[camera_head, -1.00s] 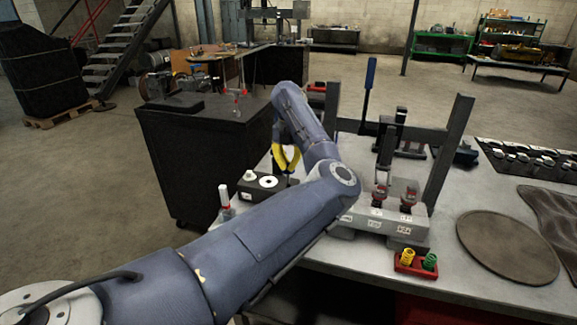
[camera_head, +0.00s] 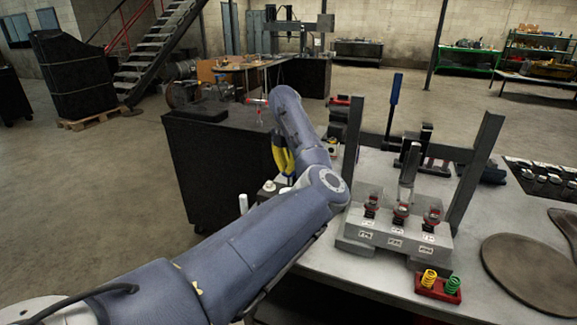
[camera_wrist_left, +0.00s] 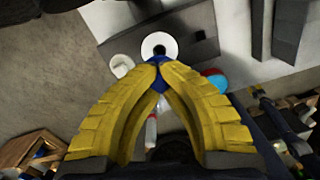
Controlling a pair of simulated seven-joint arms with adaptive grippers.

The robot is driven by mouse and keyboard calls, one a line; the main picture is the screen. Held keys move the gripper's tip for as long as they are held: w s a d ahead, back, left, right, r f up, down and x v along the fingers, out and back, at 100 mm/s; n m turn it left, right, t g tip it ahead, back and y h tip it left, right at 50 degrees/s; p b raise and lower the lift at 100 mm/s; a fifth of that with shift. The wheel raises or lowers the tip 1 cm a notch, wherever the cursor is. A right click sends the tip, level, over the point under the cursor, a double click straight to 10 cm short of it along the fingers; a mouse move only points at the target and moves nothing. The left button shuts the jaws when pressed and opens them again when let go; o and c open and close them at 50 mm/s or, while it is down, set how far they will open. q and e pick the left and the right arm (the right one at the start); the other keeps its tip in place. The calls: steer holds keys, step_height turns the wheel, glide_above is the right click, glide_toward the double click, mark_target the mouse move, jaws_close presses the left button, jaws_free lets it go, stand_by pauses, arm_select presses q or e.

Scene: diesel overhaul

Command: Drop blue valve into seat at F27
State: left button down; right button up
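My left gripper (camera_head: 284,160) has yellow fingers and hangs at the bench's left edge, partly behind my arm. In the left wrist view its fingertips (camera_wrist_left: 160,66) close together on something blue, which looks like the blue valve (camera_wrist_left: 159,84); most of it is hidden by the fingers. A white disc with a dark centre (camera_wrist_left: 151,42) shows just beyond the tips. The grey seat block (camera_head: 390,238) stands to the right, apart from the gripper, with labels too small to read surely and red-and-dark fittings (camera_head: 401,214) on top. My right gripper is out of view.
A dark frame with uprights (camera_head: 472,170) and a blue-handled lever (camera_head: 393,103) stands around the block. A red tray (camera_head: 438,293) holds yellow and green springs. A round brown mat (camera_head: 535,275) lies at right. A black cabinet (camera_head: 215,165) stands left of the bench.

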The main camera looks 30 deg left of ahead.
arm_select(q)
steer(key=shift+f, duration=0.75)
steer(key=shift+f, duration=3.2)
stand_by(2.9)
steer(key=c, duration=1)
jaws_free()
steer(key=shift+c, duration=0.2)
steer(key=shift+r, duration=0.1)
